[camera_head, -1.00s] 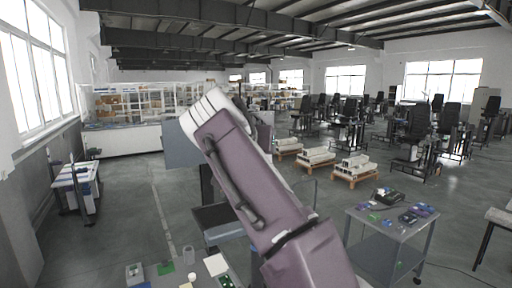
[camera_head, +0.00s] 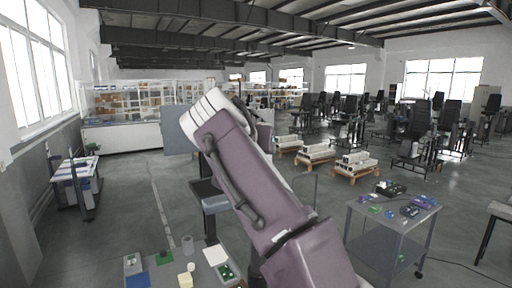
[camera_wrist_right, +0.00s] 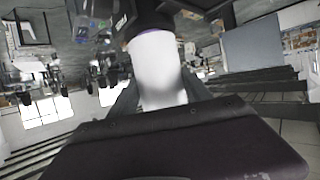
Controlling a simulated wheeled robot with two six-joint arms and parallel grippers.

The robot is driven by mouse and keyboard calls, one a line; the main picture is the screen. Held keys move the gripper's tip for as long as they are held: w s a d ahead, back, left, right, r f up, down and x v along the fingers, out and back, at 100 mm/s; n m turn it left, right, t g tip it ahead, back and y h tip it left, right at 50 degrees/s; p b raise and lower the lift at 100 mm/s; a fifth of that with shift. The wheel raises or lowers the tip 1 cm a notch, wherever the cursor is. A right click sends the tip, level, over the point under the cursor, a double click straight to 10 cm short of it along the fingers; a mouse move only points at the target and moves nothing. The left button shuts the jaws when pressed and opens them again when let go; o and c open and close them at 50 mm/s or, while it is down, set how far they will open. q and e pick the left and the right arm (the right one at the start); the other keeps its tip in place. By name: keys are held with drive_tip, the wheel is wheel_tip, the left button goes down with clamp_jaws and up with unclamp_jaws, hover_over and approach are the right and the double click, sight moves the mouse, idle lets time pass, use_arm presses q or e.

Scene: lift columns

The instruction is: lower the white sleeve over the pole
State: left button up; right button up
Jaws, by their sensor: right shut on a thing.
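My right arm crosses the middle of the head view, and its gripper is hidden there behind the arm. In the right wrist view, my right gripper (camera_wrist_right: 160,95) is shut on the white sleeve (camera_wrist_right: 160,65), a smooth white cylinder between the two dark fingers. A dark piece with a purple rim (camera_wrist_right: 142,22) meets the sleeve's upper end in that view; I cannot tell if it is the pole. I cannot make out the pole in the head view. My left gripper is not in view.
A grey cart (camera_head: 390,232) with small parts is at the right. Pallets of white blocks (camera_head: 355,165) and black chairs (camera_head: 415,125) stand behind.

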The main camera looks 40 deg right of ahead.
drive_tip(key=shift+f, duration=0.25)
drive_tip(key=o, duration=1.6)
drive_tip(key=shift+o, duration=0.2)
drive_tip(key=shift+s+a+r, duration=0.1)
drive_tip(key=shift+s+a, duration=0.05)
drive_tip(key=shift+a, duration=0.1)
drive_tip(key=v, duration=0.8)
drive_tip(key=shift+s, duration=0.25)
drive_tip(key=shift+a, duration=0.1)
